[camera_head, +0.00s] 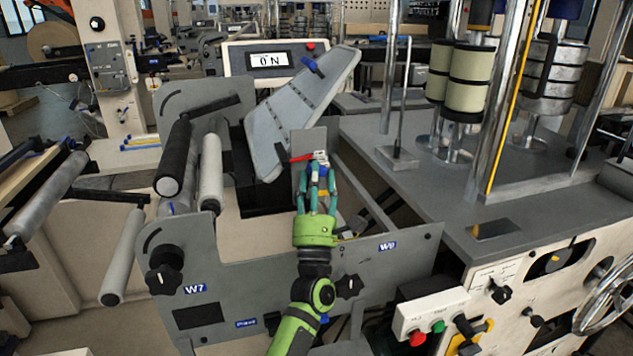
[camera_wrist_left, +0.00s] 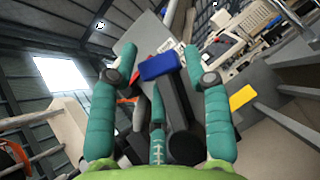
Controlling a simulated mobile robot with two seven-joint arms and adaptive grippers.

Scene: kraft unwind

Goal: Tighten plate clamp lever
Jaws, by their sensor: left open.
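My left gripper (camera_head: 317,178), green with teal fingers, is raised in front of an upright grey plate (camera_head: 309,141) in the middle of the head view. A red lever (camera_head: 301,158) sticks out to the left just beyond the fingertips. In the left wrist view, the fingers of the left gripper (camera_wrist_left: 157,62) are spread apart. A blue block-like piece (camera_wrist_left: 160,67) shows between them, with a small red part (camera_wrist_left: 166,46) behind it. Whether any finger touches these parts I cannot tell. My right gripper is not in view.
A large tilted grey plate with a blue handle (camera_head: 313,67) stands behind, below a display reading 0 N (camera_head: 270,59). Rollers (camera_head: 210,172) stand at the left. A grey side panel with black knobs (camera_head: 348,287) lies below my gripper. A machine table (camera_head: 440,200) fills the right.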

